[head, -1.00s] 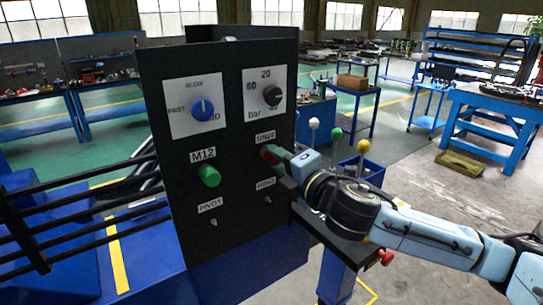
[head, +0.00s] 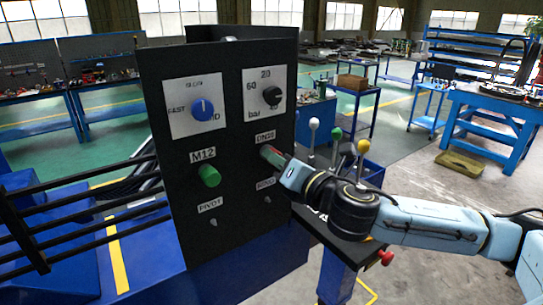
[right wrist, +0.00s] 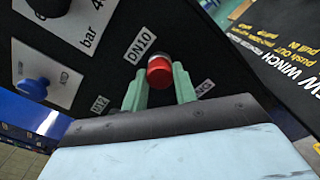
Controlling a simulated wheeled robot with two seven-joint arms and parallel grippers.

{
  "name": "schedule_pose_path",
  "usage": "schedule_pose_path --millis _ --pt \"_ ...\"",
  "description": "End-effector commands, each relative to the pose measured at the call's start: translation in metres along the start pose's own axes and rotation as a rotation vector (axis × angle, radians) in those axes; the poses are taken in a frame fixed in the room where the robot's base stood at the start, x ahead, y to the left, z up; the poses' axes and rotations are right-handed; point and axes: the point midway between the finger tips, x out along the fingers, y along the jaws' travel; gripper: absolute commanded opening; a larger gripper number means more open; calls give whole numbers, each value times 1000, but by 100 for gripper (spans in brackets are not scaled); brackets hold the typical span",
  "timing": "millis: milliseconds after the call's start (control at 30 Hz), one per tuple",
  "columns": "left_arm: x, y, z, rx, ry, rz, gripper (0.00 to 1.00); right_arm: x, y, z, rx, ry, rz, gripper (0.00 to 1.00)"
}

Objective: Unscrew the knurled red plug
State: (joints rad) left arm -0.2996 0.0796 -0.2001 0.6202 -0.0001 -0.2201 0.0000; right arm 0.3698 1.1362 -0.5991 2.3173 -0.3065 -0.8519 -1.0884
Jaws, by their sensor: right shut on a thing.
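The red plug (head: 265,151) sits on the right part of the black panel (head: 240,155), under a white label that starts with DN. In the right wrist view the red plug (right wrist: 159,72) shows its round red end between two green fingers. My right gripper (head: 273,156) reaches it from the right and is shut on it; in the right wrist view the gripper (right wrist: 159,88) has one finger on each side of the plug. The fingers hide part of the plug in the head view. My left gripper is not in view.
A green plug (head: 209,175) under the M12 label is to the left. A blue knob (head: 203,110) and a black knob (head: 271,96) are above. Small toggles sit below. Levers with white (head: 313,124), green (head: 336,133) and yellow (head: 363,146) balls stand right, close to my arm.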

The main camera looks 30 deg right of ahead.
Motion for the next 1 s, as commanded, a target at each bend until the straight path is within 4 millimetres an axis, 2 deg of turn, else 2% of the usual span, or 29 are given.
schedule_pose_path --millis 167,433,467,633,833,900,1000 --pt "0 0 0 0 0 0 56 0 -1 -2 -197 6 -2 2" --pt "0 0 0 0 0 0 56 0 -1 -2 -224 6 -2 2" --pt "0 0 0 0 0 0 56 0 -1 -2 -223 6 -2 31" --pt "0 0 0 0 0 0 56 0 -1 -2 -222 4 -1 53" --pt "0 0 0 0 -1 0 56 0 0 -1 -222 2 0 53" --pt "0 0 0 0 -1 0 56 0 0 -1 -222 2 -1 46" --pt "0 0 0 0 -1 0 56 0 0 -1 -222 2 0 46"
